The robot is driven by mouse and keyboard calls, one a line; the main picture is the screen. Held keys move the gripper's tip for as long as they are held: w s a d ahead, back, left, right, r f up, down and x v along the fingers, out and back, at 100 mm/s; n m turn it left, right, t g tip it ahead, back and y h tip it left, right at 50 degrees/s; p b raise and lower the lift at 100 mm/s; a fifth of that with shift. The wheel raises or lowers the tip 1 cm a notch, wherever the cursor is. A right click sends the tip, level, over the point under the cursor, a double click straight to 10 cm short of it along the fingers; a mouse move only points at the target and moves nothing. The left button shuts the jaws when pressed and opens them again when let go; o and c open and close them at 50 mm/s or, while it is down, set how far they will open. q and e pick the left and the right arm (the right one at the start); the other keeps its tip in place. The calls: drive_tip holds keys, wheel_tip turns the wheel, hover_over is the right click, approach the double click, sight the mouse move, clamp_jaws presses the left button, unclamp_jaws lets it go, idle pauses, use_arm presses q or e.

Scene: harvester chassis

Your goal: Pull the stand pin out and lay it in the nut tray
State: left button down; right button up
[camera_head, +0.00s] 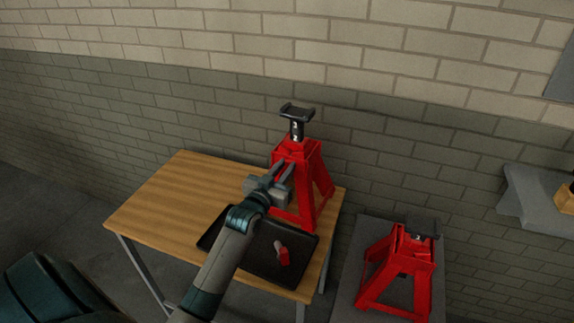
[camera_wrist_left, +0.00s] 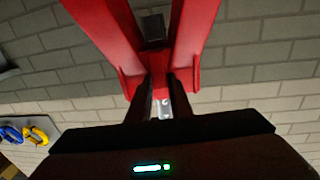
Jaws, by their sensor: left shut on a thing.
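A red jack stand (camera_head: 318,172) with a black saddle post (camera_head: 297,125) stands upright on the wooden table, at the tray's back edge. My left gripper (camera_head: 285,172) is at the upper front of this stand. In the left wrist view its two dark fingers are shut on a small silvery piece, which looks like the stand pin (camera_wrist_left: 163,104), right at the red stand's head (camera_wrist_left: 133,82). I cannot tell how deep the pin sits in the stand. The black nut tray (camera_head: 301,262) lies on the table below, partly hidden by my left arm. My right gripper is not in view.
A small red and grey item (camera_head: 282,253) lies in the tray. A second red jack stand (camera_head: 375,278) stands on a grey surface (camera_head: 348,255) to the right. The wooden table (camera_head: 165,205) is clear on the left. A brick wall is behind.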

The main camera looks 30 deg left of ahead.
use_arm(q)
drive_tip(key=s+d+p, duration=0.1)
drive_tip(key=s+p, duration=0.2)
drive_tip(key=s, duration=0.4)
drive_tip(key=shift+s, duration=0.4)
idle(0.9)
idle(0.4)
drive_tip(key=s+d+r+h+b, duration=0.1)
drive_tip(key=s+d+b, duration=0.2)
drive_tip(key=s+d, duration=0.4)
drive_tip(key=s+d+r+m+h+b, duration=0.1)
drive_tip(key=s+d+b, duration=0.2)
drive_tip(key=s+d, duration=0.5)
drive_tip(key=d, duration=0.5)
drive_tip(key=shift+d+m+h, duration=0.3)
drive_tip(key=shift+d, duration=0.1)
